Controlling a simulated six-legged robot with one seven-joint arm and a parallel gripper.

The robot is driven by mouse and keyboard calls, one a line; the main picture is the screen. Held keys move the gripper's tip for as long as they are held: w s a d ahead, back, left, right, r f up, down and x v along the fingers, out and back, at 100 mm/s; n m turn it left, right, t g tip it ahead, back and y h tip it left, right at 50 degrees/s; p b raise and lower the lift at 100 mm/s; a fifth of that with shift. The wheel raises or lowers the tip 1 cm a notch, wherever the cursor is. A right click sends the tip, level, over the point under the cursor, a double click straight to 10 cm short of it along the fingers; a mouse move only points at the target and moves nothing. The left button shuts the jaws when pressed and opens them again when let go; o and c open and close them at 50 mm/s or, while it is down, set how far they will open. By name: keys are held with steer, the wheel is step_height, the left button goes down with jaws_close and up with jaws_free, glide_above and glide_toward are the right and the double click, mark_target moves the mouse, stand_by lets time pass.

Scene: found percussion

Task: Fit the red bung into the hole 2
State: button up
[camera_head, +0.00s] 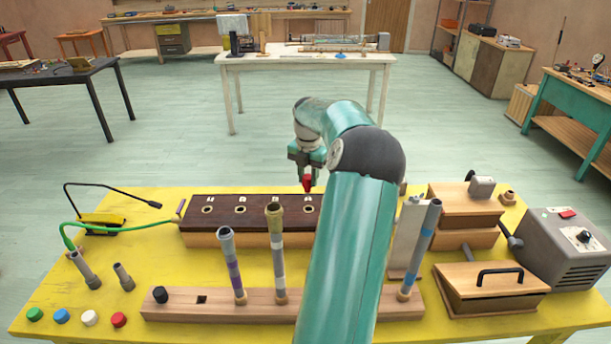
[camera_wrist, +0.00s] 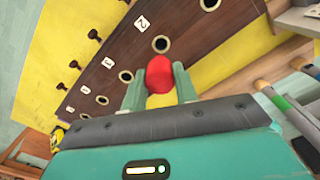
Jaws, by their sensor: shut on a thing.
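My gripper (camera_head: 307,166) is shut on the red bung (camera_head: 307,183), which hangs below its fingers near the dark board (camera_head: 222,224). In the wrist view the red bung (camera_wrist: 159,74) sits between the fingertips (camera_wrist: 158,92), with a yellow part below the red. The bung is clear of the holes as seen there. A hole with a pale rim (camera_wrist: 160,44) shows just past the bung, and the label "2" (camera_wrist: 142,23) lies beside it. Another hole (camera_wrist: 102,100) shows lower left. My arm hides the board's right end in the head view.
The board lies on a yellow table (camera_head: 150,260). In front, a wooden rail (camera_head: 190,305) holds upright tubes (camera_head: 276,250). Coloured caps (camera_head: 60,316) lie front left. A wooden box (camera_head: 490,285) and a grey machine (camera_head: 575,250) stand right. A green cable (camera_head: 120,230) reaches the board's left end.

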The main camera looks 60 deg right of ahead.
mark_target(309, 191)
steer(key=shift+s, duration=0.15)
steer(key=shift+f, duration=2.9)
steer(key=shift+f, duration=1.75)
steer(key=o, duration=1)
steer(key=shift+r, duration=0.1)
step_height(309, 191, up, 14)
steer(key=shift+f, duration=0.2)
